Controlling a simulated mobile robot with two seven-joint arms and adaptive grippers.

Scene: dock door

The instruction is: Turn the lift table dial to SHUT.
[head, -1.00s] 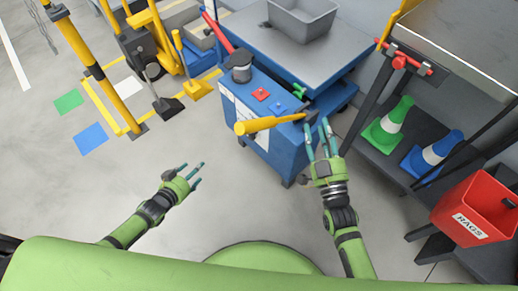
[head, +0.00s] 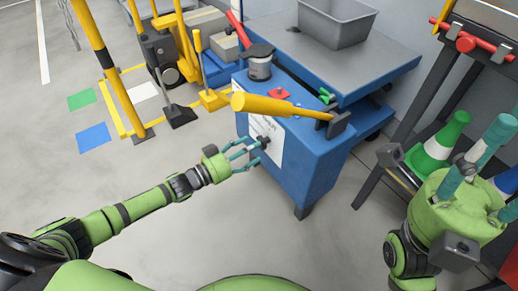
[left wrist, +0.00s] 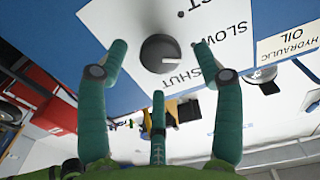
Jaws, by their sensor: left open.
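The lift table (head: 318,160) is a blue cart with a grey top. Its dark round dial (head: 264,141) sits on a white label on the near face. In the left wrist view the dial (left wrist: 160,53) has a short white mark pointing right in the picture, roughly between SLOW and SHUT; the exact setting is hard to tell. My left gripper (head: 256,152) is open at the dial, one finger on each side of it; it also shows in the left wrist view (left wrist: 160,50), with no clear contact. My right gripper (head: 488,165) is at the right edge, partly cut off, away from the table.
A yellow-handled tool (head: 262,105) lies across the blue housing near a dark-topped canister (head: 260,65). A grey bin (head: 337,22) stands on the table top.

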